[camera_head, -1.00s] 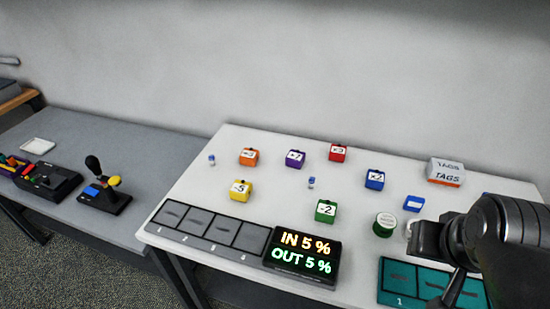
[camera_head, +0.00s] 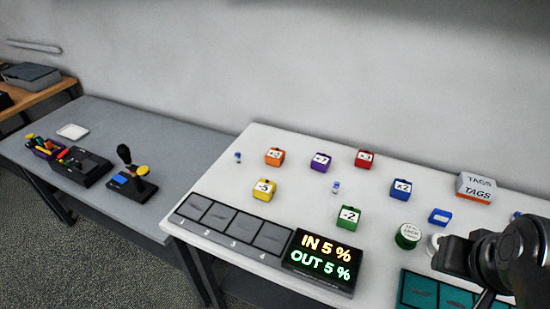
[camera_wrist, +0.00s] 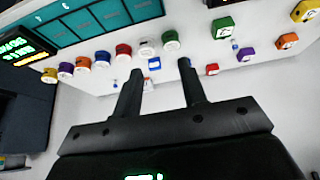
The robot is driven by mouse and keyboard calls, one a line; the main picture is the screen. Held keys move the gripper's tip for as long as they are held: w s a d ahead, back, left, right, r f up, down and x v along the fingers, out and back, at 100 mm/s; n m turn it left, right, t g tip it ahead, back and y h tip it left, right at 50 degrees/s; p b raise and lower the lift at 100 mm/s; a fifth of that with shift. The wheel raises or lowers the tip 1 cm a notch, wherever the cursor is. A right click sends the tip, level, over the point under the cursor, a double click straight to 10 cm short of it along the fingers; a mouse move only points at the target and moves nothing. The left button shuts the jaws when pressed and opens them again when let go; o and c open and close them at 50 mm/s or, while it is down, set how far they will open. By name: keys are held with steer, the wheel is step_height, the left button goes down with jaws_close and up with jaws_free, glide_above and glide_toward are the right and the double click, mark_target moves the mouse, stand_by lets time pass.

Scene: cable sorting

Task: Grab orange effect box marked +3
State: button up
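The orange effect box (camera_head: 274,157) stands at the back left of the white table (camera_head: 225,165), with a white label on top that seems to read +3. In the wrist view the orange box (camera_wrist: 287,41) is at the upper right. My gripper (camera_wrist: 157,75) is open with nothing between its fingers. In the head view my gripper is at the lower right, far from the orange box, and its fingertips are hard to make out there.
Nearby stand a yellow box (camera_head: 264,190), a purple box (camera_head: 320,162), a red box (camera_head: 364,159), a blue box (camera_head: 401,189) and a green box (camera_head: 348,217). A display (camera_head: 321,261) and slot tray (camera_head: 234,224) line the front. Small blue-white pieces (camera_head: 336,187) stand between boxes.

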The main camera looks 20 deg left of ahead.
steer(key=o, duration=0.8)
steer(key=shift+o, duration=0.2)
steer(key=w+a+r+n, duration=0.3)
steer(key=w+n, duration=0.2)
steer(key=w, duration=0.2)
steer(key=w+a+r+n, duration=0.2)
steer(key=w+a+n, duration=0.25)
steer(key=w, duration=0.25)
steer(key=n+g, duration=0.1)
steer(key=n, duration=2.6)
glide_above(275, 153)
steer(key=s, duration=0.4)
step_height(275, 153, down, 19)
steer(key=x, duration=1)
